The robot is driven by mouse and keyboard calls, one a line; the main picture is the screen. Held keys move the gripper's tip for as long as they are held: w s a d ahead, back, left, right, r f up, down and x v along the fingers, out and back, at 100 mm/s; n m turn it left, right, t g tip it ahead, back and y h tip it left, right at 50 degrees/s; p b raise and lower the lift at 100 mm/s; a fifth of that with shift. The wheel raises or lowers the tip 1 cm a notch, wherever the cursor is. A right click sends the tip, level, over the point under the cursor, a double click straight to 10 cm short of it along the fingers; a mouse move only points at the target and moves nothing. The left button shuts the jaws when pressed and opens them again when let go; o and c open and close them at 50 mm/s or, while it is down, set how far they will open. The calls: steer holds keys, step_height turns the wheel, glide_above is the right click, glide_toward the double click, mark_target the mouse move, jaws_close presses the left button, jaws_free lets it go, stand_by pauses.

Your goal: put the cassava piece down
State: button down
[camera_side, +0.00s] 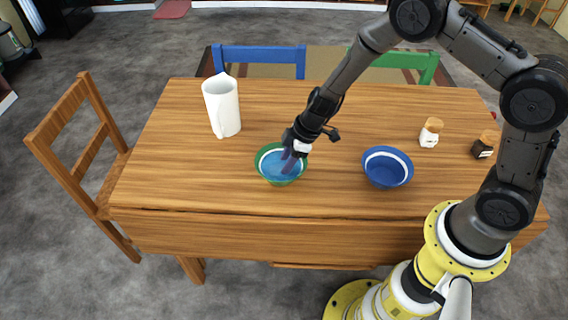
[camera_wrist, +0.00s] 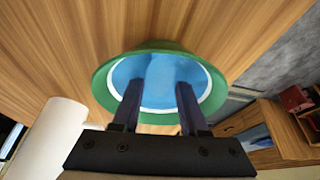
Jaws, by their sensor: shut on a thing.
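My gripper (camera_side: 288,168) points down into a bowl (camera_side: 268,172) with a green outside, a white band and a blue inside. In the wrist view, the two dark fingers of my gripper (camera_wrist: 158,88) reach over the bowl (camera_wrist: 97,82), with a gap between them. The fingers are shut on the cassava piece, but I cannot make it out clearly. Only a faint bluish shape shows between the fingertips against the blue inside. Whether it touches the bowl's bottom I cannot tell.
A white pitcher (camera_side: 222,106) stands at the back left of the wooden table (camera_side: 165,150). A blue bowl (camera_side: 387,168) is to the right. A white shaker (camera_side: 430,133) and a dark jar (camera_side: 484,146) stand further right. The table's left front is clear.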

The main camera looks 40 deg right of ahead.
steer(key=c, duration=0.7)
jaws_free()
steer(key=v, duration=1.2)
steer(key=shift+r, duration=0.2)
steer(key=s+d+r+m+t+h, duration=0.15)
steer(key=s+r+m, duration=0.25)
steer(key=s+r, duration=0.9)
steer(key=s+d+r+m, duration=0.1)
steer(key=s+r+m, duration=0.1)
steer(key=s, duration=0.2)
steer(key=s+d+r+m+t+h, duration=0.1)
steer(key=s+d+m, duration=0.1)
steer(key=s, duration=0.2)
steer(key=s+d+r+m+h, duration=0.1)
steer(key=s+d+r+m, duration=0.1)
steer(key=s, duration=0.1)
steer(key=shift+s+r, duration=0.3)
steer(key=shift+s, duration=0.1)
